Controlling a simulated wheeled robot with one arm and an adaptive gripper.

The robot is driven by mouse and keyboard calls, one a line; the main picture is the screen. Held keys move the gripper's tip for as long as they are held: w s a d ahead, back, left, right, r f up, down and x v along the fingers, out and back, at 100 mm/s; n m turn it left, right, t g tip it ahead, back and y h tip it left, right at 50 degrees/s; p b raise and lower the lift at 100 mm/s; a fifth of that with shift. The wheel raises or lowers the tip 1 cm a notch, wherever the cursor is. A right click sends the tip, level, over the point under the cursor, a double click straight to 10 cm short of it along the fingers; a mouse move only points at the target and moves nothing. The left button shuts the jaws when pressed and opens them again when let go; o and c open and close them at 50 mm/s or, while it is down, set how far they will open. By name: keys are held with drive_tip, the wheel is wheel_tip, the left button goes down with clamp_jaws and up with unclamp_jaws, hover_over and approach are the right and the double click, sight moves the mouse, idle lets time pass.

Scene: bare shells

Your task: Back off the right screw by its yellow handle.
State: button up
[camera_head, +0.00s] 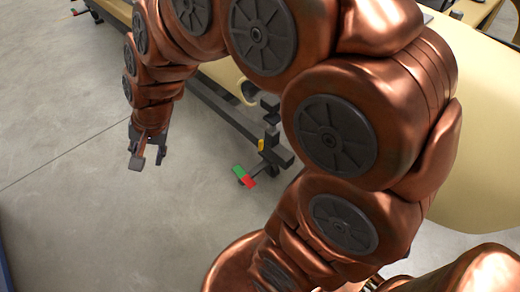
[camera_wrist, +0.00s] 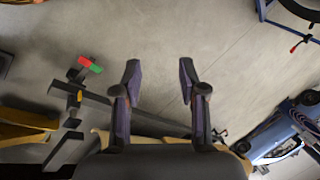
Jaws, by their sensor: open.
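My gripper (camera_head: 148,160) hangs over the floor left of centre in the head view. In the wrist view, its two fingers (camera_wrist: 159,82) are spread apart with bare floor between them. A small yellow part (camera_head: 261,144), which looks like the yellow handle, is on a dark stand right of my gripper. It also shows in the wrist view as a yellow spot (camera_wrist: 75,98), left of the fingers and apart from them. The screw itself is too small to make out.
A red and green piece (camera_head: 244,176) sticks out low on the dark stand; it also shows in the wrist view (camera_wrist: 90,64). A long dark bar (camera_head: 225,112) runs beside a tan shell (camera_head: 490,130). A blue shell (camera_wrist: 270,135) stands at right. Grey floor (camera_head: 70,130) at left is clear.

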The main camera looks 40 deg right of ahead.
sight(259, 144)
drive_tip(key=w+d+f+m+t+h+b, duration=0.15)
drive_tip(key=w+f+m+b, duration=0.3)
drive_tip(key=w, duration=0.45)
drive_tip(key=w+d+f+m+t+b, duration=0.3)
drive_tip(key=w+f+m, duration=0.3)
drive_tip(key=w, duration=0.3)
drive_tip(key=w+d+f+m+t+h+b, duration=0.1)
drive_tip(key=w+d+f+m+t+b, duration=0.1)
drive_tip(key=w+f+m+b, duration=0.45)
drive_tip(key=w+d+f+m+h+b, duration=0.2)
drive_tip(key=w+d+f+m+h, duration=0.25)
drive_tip(key=w+d+f, duration=0.35)
drive_tip(key=s+d+f+m+g+h+b, duration=0.2)
drive_tip(key=d+f+m+h+b, duration=0.55)
drive_tip(key=d+f+m, duration=0.75)
drive_tip(key=s+d+f+m+g+h+b, duration=0.75)
drive_tip(key=s+d+f+m+b, duration=0.2)
drive_tip(key=s+d+f, duration=0.5)
drive_tip(key=shift+g+y, duration=0.3)
drive_tip(key=shift+y, duration=0.2)
drive_tip(key=shift+s+d+r+b, duration=0.15)
drive_tip(key=shift+d+b, duration=0.2)
drive_tip(key=shift+d, duration=1.45)
drive_tip(key=shift+s+d+r+b, duration=0.15)
drive_tip(key=shift+d+b, duration=0.2)
drive_tip(key=shift+d, duration=1.45)
drive_tip(key=shift+w, duration=0.1)
